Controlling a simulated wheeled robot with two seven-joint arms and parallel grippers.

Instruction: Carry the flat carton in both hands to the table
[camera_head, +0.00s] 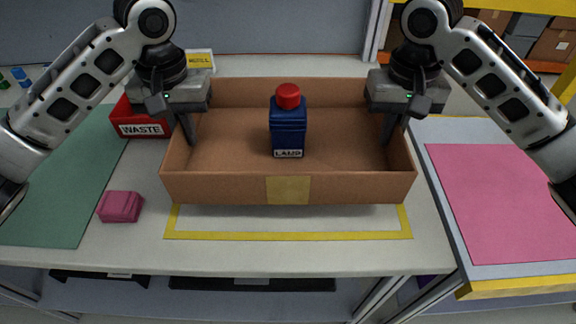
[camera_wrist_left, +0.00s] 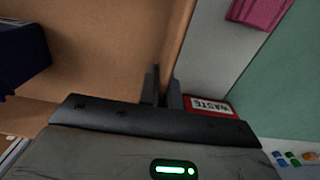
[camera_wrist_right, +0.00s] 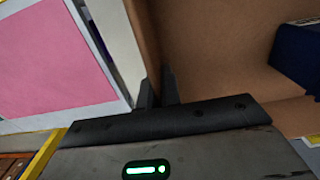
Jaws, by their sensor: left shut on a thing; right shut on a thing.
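The flat carton (camera_head: 225,186) is an open brown box with a tape patch on its front wall. It appears held above the table (camera_head: 140,252), over a yellow outline (camera_head: 290,236). My left gripper (camera_head: 190,135) is shut on the carton's left wall, with one finger on each side in the left wrist view (camera_wrist_left: 163,90). My right gripper (camera_head: 390,130) is shut on the right wall, also seen in the right wrist view (camera_wrist_right: 157,90).
A red WASTE bin (camera_head: 142,130) stands close to the carton's left. A pink block (camera_head: 120,206) lies on the table at front left, beside a green mat (camera_head: 60,190). At right is a surface with a pink sheet (camera_head: 505,200) and yellow edge.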

